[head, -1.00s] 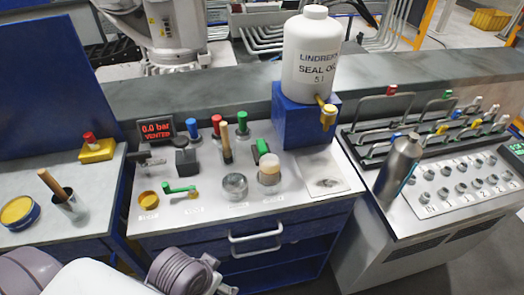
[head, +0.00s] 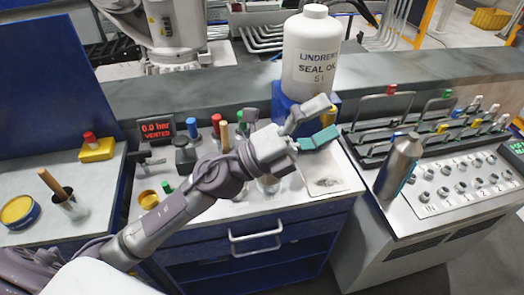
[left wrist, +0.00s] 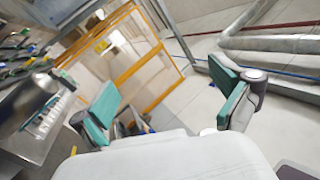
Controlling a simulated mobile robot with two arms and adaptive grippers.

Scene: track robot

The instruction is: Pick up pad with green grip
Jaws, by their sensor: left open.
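My left gripper (head: 328,120) is open and empty, reaching over the right part of the workbench, in front of the blue stand of the white bottle. Its teal-lined fingers also show wide apart in the left wrist view (left wrist: 170,105), with no object between them. A small green piece (head: 167,187) shows on the bench beside my left forearm, partly hidden. A green-topped item (head: 241,116) stands farther back, also partly hidden by my arm. I cannot tell which green piece is the pad's grip. My right gripper is not in view.
The white seal oil bottle (head: 312,60) stands behind the gripper. A grey metal bottle (head: 399,165) stands to the right, near the rack of handles. A yellow cup (head: 148,199) and red- and blue-topped items stand on the bench.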

